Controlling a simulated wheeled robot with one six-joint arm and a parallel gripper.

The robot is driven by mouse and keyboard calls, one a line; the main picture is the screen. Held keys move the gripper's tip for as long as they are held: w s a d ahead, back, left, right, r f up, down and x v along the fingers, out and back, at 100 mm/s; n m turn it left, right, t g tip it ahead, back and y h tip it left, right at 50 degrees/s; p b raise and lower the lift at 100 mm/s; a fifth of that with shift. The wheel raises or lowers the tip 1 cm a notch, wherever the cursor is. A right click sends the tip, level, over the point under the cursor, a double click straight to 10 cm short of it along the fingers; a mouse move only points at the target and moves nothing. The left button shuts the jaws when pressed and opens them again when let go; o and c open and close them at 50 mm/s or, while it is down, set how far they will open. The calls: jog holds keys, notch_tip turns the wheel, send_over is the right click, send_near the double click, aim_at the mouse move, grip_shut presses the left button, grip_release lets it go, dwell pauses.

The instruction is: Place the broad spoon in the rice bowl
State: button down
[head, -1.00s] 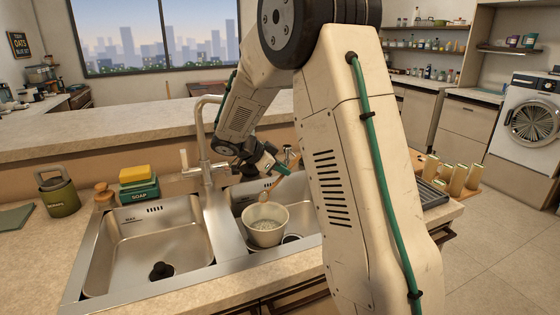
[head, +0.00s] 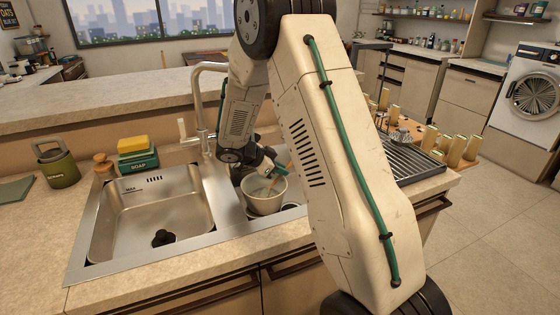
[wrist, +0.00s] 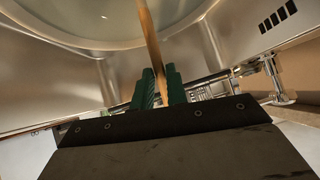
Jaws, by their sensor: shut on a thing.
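The rice bowl (head: 264,203) is a pale round bowl in the right sink basin. Its rim and inside also show large at the top left of the wrist view (wrist: 60,45). My gripper (head: 278,168) is low over the bowl's far right side. In the wrist view its green fingers (wrist: 158,88) are shut on a wooden handle, the broad spoon's (wrist: 149,35). The handle runs up the picture to the bowl. The spoon's broad end is out of sight, so I cannot tell whether it touches the bowl's bottom.
The left sink basin (head: 150,215) is empty but for a dark drain plug. The faucet (head: 200,110) rises behind the sink. A yellow sponge on a soap box (head: 138,160) and a green canister (head: 57,165) stand left. A drying rack (head: 415,160) is at right.

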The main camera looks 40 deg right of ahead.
jog(key=shift+f, duration=0.8)
jog(key=c, duration=1.3)
grip_release()
